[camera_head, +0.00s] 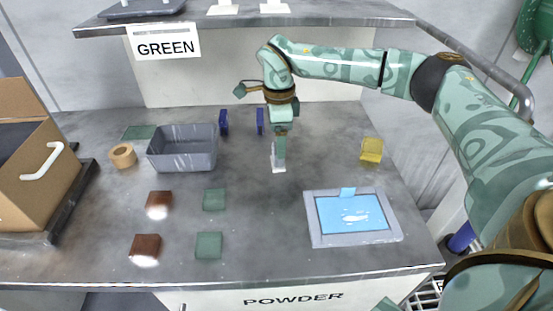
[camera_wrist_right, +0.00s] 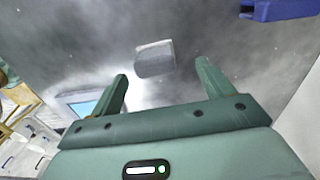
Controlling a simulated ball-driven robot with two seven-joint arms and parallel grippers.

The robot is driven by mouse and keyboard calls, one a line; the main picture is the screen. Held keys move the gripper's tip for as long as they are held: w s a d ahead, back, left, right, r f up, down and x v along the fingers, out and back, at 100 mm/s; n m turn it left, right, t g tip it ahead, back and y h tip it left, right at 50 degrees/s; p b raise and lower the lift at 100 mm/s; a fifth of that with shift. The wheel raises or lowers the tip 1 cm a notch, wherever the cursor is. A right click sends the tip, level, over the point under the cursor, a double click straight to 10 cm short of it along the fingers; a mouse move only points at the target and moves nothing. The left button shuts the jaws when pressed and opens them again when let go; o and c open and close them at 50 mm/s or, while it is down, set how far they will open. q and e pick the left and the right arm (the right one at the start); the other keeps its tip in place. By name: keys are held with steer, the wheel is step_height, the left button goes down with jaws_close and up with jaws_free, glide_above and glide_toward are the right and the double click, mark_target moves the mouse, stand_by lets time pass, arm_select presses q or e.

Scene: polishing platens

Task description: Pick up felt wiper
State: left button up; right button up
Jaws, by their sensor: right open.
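A small pale grey-white piece, which looks like the felt wiper (camera_head: 278,167), stands on the bench top near the middle in the head view. In the right wrist view the wiper (camera_wrist_right: 154,58) shows as a pale block just beyond the fingertips, in line with the gap between them. My left gripper is not in view.
Blue upright pieces (camera_head: 223,122) stand behind the wiper. A grey bin (camera_head: 183,150) and tape roll (camera_head: 122,156) are left. A yellow holder (camera_head: 371,150) and blue-screened tablet (camera_head: 311,219) are right. Brown and green squares (camera_head: 214,199) lie in front. A shelf (camera_head: 330,17) overhangs behind.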

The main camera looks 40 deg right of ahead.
steer(key=shift+s+a+f, duration=0.1)
steer(key=shift+f, duration=0.45)
step_height(320, 180, down, 5)
steer(key=shift+s+a+r+b, duration=0.1)
steer(key=shift+r+b, duration=0.05)
steer(key=shift+b, duration=1.1)
steer(key=shift+r, duration=0.2)
steer(key=shift+s, duration=0.1)
steer(key=c, duration=1.1)
